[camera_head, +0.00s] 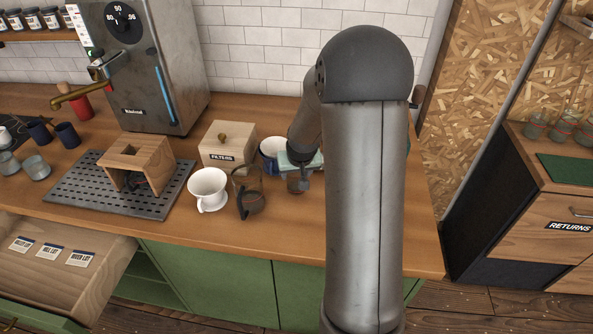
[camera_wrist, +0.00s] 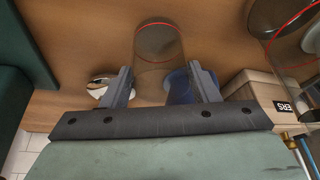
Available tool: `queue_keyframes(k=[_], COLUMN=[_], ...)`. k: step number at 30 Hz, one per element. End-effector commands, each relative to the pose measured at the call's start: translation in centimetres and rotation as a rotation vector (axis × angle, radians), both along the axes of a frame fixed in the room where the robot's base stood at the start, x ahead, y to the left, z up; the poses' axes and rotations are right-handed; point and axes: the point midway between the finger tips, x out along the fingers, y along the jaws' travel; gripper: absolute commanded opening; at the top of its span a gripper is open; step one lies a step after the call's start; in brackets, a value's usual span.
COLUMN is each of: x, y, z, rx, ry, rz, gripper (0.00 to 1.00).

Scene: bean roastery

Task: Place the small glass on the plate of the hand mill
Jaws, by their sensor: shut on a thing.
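My gripper (camera_wrist: 160,70) is shut on a small clear glass (camera_wrist: 158,42) with a thin red line, held between its two fingers in the wrist view. In the head view my gripper (camera_head: 298,178) is low over the wooden counter, right of the dark-handled carafe, and mostly hides the glass. I cannot tell whether the glass touches the counter. I cannot make out the hand mill or its plate; my arm covers the counter on the right. A shiny round thing (camera_wrist: 101,87) shows beside one finger in the wrist view, too covered to name.
A blue mug (camera_head: 271,152) stands just behind my gripper. Left of it are the carafe (camera_head: 250,202), white dripper (camera_head: 208,189), filters box (camera_head: 226,150) and wooden stand (camera_head: 138,160) on a black grid tray (camera_head: 68,192). The counter's front strip (camera_head: 290,232) is clear.

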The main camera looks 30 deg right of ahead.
Motion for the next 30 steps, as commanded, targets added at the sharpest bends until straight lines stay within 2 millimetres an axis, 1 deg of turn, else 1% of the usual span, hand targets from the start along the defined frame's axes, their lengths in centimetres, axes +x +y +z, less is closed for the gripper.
queue_keyframes(k=[6,10,11,12,13,20,23,26,29,30], x=[0.0,0.0,0.0,0.0,0.0,0.0,0.0,-0.2,-0.8,-1.2], y=[0.0,0.0,0.0,0.0,0.0,0.0,0.0,0.0,0.1,0.2], z=[0.0,-0.4,-0.4,-0.3,-0.3,-0.3,0.0,0.8,2.4,3.2], rx=[0.0,0.0,0.0,0.0,0.0,0.0,0.0,-0.002,-0.002,-0.004], ry=[-0.002,-0.002,-0.001,-0.001,-0.001,-0.001,-0.001,-0.005,-0.007,-0.008], rz=[-0.001,-0.001,-0.001,-0.001,-0.001,-0.001,-0.001,-0.002,-0.003,-0.003], gripper=[0.29,0.29,0.57,0.69,0.76,0.76,0.76,0.76,0.76,0.76])
